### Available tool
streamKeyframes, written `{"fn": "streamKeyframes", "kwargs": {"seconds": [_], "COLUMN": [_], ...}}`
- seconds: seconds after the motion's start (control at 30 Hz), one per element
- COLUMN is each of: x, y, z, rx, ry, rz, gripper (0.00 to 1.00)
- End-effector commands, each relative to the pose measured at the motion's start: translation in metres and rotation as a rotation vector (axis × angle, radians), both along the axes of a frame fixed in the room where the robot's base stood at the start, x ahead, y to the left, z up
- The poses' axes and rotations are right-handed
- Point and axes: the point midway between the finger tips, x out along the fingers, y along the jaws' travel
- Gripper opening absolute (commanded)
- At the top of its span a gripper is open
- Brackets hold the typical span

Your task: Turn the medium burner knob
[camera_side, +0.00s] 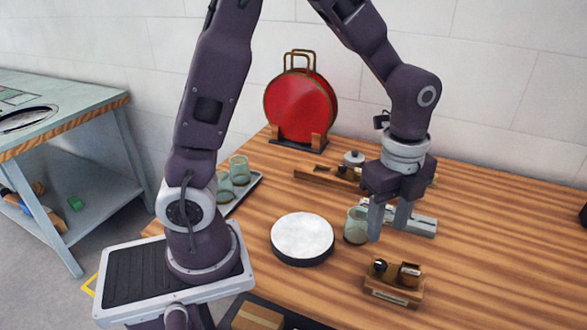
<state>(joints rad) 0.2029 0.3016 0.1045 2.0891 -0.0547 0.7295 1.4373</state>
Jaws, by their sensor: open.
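My gripper (389,232) points down over the wooden table, its two fingers apart and nothing seen between them. A small wooden block (393,291) with a pale label strip sits on the table below and slightly right of the fingers. It carries a dark round knob-like piece (379,266) at its left and a brown piece (409,273) at its right. The fingers are apart from the block in the picture. I cannot tell which piece is the medium burner knob. A long wooden rack (318,177) with small items is partly hidden behind my gripper.
A round white-topped disc (302,236) lies left of my gripper. A green glass (356,226) stands close beside the left finger. Glasses (239,169) stand on a tray at the left. A red round object (300,105) stands at the back. The table's right side is mostly clear.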

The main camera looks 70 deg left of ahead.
Motion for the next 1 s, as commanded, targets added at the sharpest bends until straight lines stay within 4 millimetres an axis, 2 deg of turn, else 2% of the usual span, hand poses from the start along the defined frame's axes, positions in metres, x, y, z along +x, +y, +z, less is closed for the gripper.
{"fn": "streamKeyframes", "kwargs": {"seconds": [0.03, 0.2, 0.37, 0.5, 0.63, 0.8, 1.0], "x": [-0.005, -0.028, -0.055, -0.085, -0.113, -0.143, -0.160], "y": [0.002, 0.010, 0.017, 0.024, 0.030, 0.035, 0.038], "z": [0.012, 0.050, 0.081, 0.102, 0.115, 0.122, 0.122], "rx": [-0.009, -0.048, -0.098, -0.157, -0.221, -0.305, -0.360], "ry": [-0.022, -0.094, -0.160, -0.223, -0.279, -0.334, -0.362], "rz": [0.058, 0.313, 0.559, 0.801, 1.024, 1.272, 1.416], "gripper": [0.44, 0.44, 0.44, 0.44, 0.44, 0.44, 0.44]}}
